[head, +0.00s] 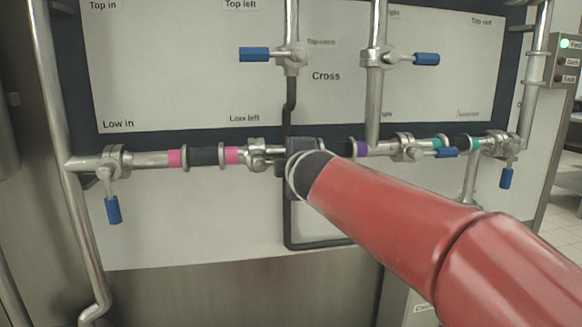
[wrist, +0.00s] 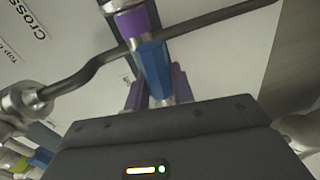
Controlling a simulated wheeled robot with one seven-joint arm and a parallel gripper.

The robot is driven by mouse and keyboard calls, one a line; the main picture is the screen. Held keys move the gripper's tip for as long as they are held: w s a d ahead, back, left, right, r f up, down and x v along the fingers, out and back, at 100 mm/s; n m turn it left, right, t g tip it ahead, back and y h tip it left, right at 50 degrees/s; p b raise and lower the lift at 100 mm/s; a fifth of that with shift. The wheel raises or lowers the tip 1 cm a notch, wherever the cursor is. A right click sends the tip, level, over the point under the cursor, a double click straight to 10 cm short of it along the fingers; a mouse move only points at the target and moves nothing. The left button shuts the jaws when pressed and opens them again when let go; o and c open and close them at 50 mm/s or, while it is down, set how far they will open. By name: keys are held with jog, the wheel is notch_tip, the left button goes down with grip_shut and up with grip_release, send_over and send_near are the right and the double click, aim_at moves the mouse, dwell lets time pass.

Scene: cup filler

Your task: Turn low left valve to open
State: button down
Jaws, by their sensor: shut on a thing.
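The low left valve (head: 258,153) sits on the lower pipe, just right of a pink band and under the "Low left" label. Its handle is hidden behind my gripper in the head view. My gripper (head: 300,155) is at the pipe, right beside this valve, with its fingers mostly hidden. In the wrist view a blue valve handle (wrist: 153,68) lies between the two purplish fingers of my gripper (wrist: 158,90), which are shut on it. How far the valve is turned cannot be told.
The low in valve handle (head: 113,210) hangs down at left. The top left handle (head: 254,54) and another upper handle (head: 426,59) lie level. A dark hose (head: 287,215) runs behind my gripper. My red arm covers the lower right.

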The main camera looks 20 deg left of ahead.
jog(key=shift+r+n, duration=0.3)
jog(key=shift+n, duration=0.1)
jog(key=c, duration=1.2)
grip_release()
jog(key=shift+c, duration=0.2)
jog(key=v, duration=0.8)
jog(key=shift+a, duration=0.15)
